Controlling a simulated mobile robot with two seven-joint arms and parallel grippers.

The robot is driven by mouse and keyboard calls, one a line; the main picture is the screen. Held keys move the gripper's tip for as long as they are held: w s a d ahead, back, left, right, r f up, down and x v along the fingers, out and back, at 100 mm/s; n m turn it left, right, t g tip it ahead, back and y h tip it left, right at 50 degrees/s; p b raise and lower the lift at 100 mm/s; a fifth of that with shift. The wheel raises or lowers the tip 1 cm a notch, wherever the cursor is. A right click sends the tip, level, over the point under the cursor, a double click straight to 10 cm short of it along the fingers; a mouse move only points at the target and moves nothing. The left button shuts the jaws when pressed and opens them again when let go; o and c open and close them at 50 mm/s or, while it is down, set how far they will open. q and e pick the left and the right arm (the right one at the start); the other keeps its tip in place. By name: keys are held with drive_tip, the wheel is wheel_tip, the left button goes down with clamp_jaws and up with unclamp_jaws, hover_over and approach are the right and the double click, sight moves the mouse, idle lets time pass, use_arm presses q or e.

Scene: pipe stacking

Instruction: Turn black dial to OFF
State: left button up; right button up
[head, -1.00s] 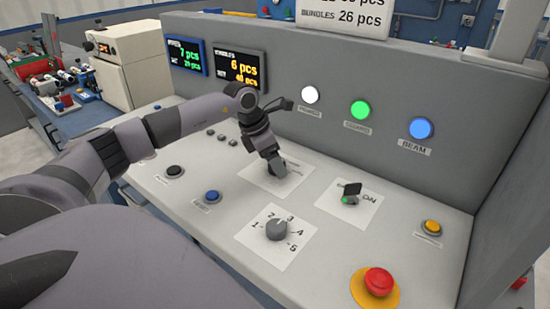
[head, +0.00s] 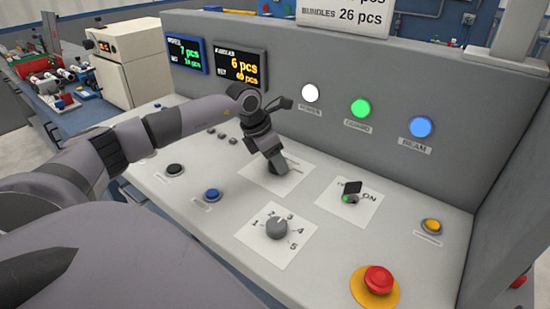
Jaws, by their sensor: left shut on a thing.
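My left gripper (head: 279,166) reaches down from the left arm onto a white label plate (head: 262,180) in the middle of the grey console. It is shut on a dial there. The fingers hide most of this dial, so its colour, pointer and label cannot be read. A black switch handle (head: 351,187) stands on another white plate to the right, with ON readable beside it and a small green light at its base. My right gripper is not in view.
A grey numbered dial (head: 277,228) sits in front of my gripper. A red mushroom button (head: 378,279) is at front right, a yellow button (head: 432,225) at right. Blue (head: 212,195) and black (head: 174,169) buttons lie left. The upright panel rises behind.

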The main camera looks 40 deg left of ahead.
use_arm(q)
drive_tip(key=n+y, duration=0.1)
drive_tip(key=n, duration=0.2)
drive_tip(key=shift+d, duration=0.1)
drive_tip(key=n+y+b, duration=0.1)
drive_tip(key=n+y, duration=0.1)
drive_tip(key=n, duration=0.3)
drive_tip(key=shift+d+b, duration=0.15)
drive_tip(key=shift+b, duration=0.25)
drive_tip(key=n+y+b, duration=0.1)
drive_tip(key=n, duration=0.2)
drive_tip(key=shift+w+d+y, duration=0.1)
drive_tip(key=shift+y, duration=0.2)
drive_tip(key=shift+n+g+y, duration=0.4)
drive_tip(key=shift+n+g, duration=0.3)
drive_tip(key=shift+n, duration=1)
drive_tip(key=shift+r, duration=0.1)
drive_tip(key=o, duration=1.1)
drive_tip(key=shift+c, duration=0.2)
